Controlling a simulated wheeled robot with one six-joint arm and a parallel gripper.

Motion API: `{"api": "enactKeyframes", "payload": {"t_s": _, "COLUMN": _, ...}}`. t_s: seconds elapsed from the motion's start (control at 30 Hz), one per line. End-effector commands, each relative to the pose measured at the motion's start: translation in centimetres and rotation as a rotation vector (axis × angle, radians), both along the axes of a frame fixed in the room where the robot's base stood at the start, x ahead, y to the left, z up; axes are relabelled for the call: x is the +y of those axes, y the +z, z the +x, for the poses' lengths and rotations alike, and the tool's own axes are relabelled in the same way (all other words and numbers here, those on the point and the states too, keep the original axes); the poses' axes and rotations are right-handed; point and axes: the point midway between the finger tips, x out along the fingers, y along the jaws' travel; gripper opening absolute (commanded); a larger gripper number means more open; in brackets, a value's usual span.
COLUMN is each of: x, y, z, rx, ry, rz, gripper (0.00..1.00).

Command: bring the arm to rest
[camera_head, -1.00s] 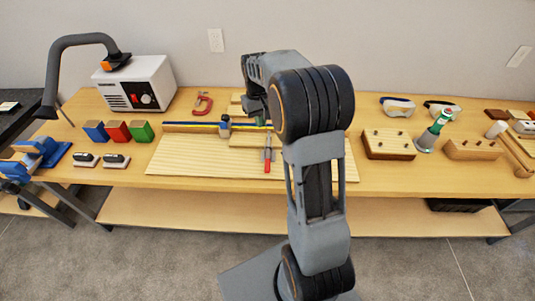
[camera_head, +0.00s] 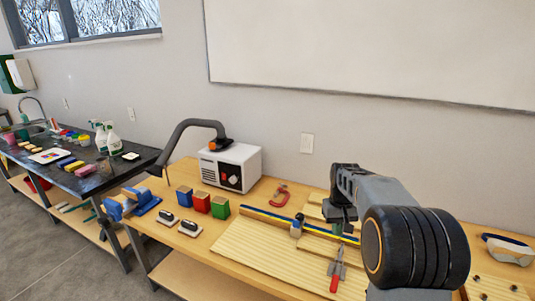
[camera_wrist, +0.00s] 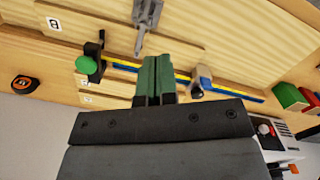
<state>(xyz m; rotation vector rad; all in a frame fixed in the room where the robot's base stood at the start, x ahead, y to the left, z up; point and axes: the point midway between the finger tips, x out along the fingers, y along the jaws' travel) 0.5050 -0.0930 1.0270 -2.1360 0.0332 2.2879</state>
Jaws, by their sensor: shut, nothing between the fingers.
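My gripper (camera_head: 338,228) hangs over the wooden workbench (camera_head: 240,284), above the light slatted board (camera_head: 262,262). My dark arm reaches in from the lower right of the head view. In the wrist view the green fingers of my gripper (camera_wrist: 157,76) are closed together with nothing between them. Below them lie the boards and a blue-and-yellow strip (camera_wrist: 125,60). The gap between the fingertips and the boards is hard to judge.
The white machine (camera_head: 241,165) with a grey hose, a red clamp (camera_head: 280,195) and coloured boxes (camera_head: 202,202) stand left of my gripper. A dark bench (camera_head: 92,180) with spray bottles is farther left.

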Motion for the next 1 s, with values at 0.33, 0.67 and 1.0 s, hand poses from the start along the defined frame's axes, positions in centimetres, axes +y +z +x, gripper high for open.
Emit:
{"api": "enactKeyframes", "payload": {"t_s": 0.33, "x": 4.6, "y": -0.4, "z": -10.1, "rx": -0.122, "ry": -0.064, "rz": -0.007, "gripper": 0.00}}
{"api": "enactKeyframes", "payload": {"t_s": 0.67, "x": 8.4, "y": 0.8, "z": -18.8, "rx": -0.309, "ry": -0.014, "rz": -0.001, "gripper": 0.00}}
{"api": "enactKeyframes", "payload": {"t_s": 1.0, "x": 9.4, "y": 2.8, "z": -20.3, "rx": -0.409, "ry": 0.029, "rz": 0.004, "gripper": 0.00}}
